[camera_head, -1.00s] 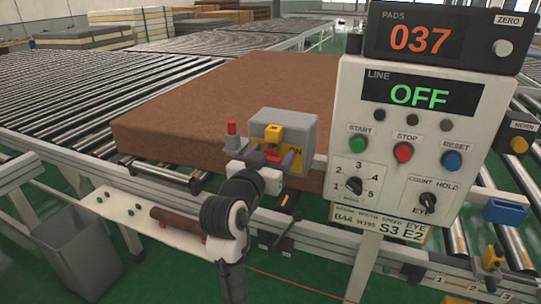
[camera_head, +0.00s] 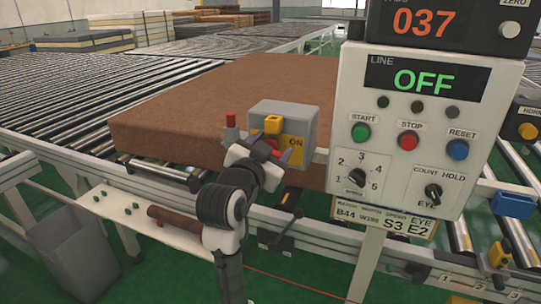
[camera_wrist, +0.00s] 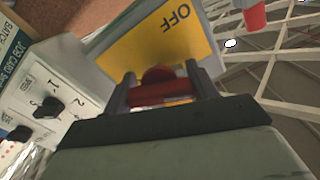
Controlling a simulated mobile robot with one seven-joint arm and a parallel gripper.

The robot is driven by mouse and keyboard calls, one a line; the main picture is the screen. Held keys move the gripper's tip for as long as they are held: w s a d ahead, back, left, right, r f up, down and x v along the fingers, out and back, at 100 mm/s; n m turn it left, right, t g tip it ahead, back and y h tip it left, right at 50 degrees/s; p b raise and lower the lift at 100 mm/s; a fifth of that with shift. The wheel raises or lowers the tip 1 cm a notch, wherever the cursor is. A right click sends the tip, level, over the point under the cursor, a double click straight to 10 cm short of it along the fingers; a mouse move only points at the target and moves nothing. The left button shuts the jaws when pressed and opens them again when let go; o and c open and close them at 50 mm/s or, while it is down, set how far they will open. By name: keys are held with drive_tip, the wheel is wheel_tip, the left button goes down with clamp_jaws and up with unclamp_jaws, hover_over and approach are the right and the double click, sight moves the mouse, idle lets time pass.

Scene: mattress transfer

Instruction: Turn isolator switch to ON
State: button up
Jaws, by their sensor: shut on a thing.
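The isolator switch is a grey box (camera_head: 300,119) with a yellow face plate (camera_head: 293,155) reading ON on its right side. It stands in front of the brown mattress, left of the control panel. My gripper (camera_head: 272,150) is at its front. In the wrist view, both dark fingers of my gripper (camera_wrist: 164,92) are closed around the switch's red handle (camera_wrist: 158,91). Behind them is the yellow plate (camera_wrist: 135,50) with an upside-down OFF label (camera_wrist: 177,17). In the head view, my wrist and fingers hide most of the handle, so its exact angle is unclear there.
The white control panel (camera_head: 400,185) stands close on the right, its display (camera_head: 426,82) reading green OFF. A red-topped post (camera_head: 231,127) stands just left of the switch. The brown mattress (camera_head: 185,125) lies on rollers behind. A grey bin (camera_head: 80,250) is at lower left.

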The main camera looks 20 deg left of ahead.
drive_tip(key=shift+m+b, duration=1.15)
drive_tip(key=shift+m, duration=0.45)
drive_tip(key=o, duration=1)
drive_tip(key=s+b, duration=0.3)
drive_tip(key=s, duration=1)
drive_tip(key=shift+s+a, duration=0.2)
drive_tip(key=shift+s, duration=0.2)
